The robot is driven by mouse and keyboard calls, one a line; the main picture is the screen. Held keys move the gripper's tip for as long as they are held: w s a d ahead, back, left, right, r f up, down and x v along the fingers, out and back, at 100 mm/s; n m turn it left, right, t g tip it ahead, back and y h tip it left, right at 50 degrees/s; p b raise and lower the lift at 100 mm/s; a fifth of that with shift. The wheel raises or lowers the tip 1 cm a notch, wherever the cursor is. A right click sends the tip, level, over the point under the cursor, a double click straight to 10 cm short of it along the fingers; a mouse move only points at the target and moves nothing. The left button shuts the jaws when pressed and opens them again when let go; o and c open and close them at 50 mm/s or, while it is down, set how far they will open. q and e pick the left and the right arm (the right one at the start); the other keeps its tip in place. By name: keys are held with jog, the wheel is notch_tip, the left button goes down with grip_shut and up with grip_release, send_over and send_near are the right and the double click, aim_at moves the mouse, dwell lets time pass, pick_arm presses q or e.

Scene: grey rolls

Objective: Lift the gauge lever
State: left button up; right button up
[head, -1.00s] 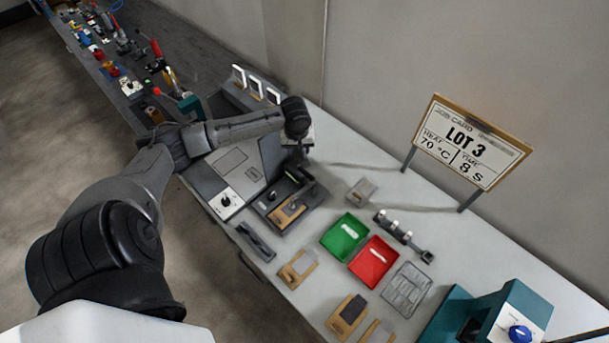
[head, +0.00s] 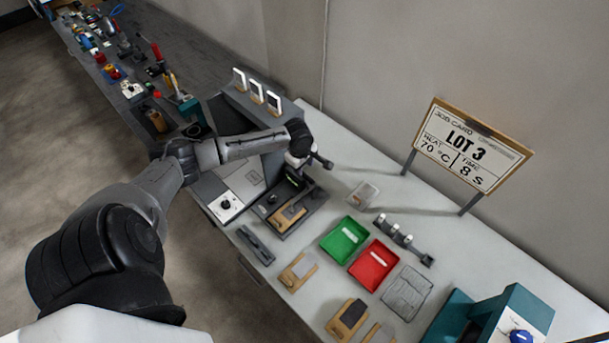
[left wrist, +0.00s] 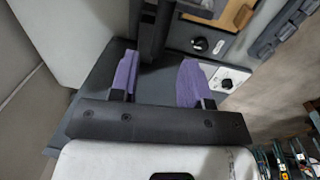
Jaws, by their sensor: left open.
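The gauge is a dark fixture (head: 290,211) on the bench, with a tan block carrying a grey piece (head: 288,215) on its base. A black bar (head: 322,162), which looks like its lever, sticks out raised beside my left gripper (head: 297,161). Contact at the left finger is unclear. The lever's pivot is partly hidden. My right gripper is out of view.
A grey panel with a black knob (head: 227,204) adjoins the gauge on the left. A green tray (head: 326,240) and a red tray (head: 355,268) lie to the right. A job card (head: 472,146) stands behind. Bare bench lies toward the wall.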

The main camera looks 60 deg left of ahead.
aim_at(304, 174)
pick_arm(q)
jog(key=shift+w+a+f, duration=0.1)
jog(key=shift+w+f, duration=0.1)
jog(key=shift+f, duration=1.5)
jog(key=shift+w+f, duration=0.2)
jog(key=shift+f, duration=1.5)
grip_shut()
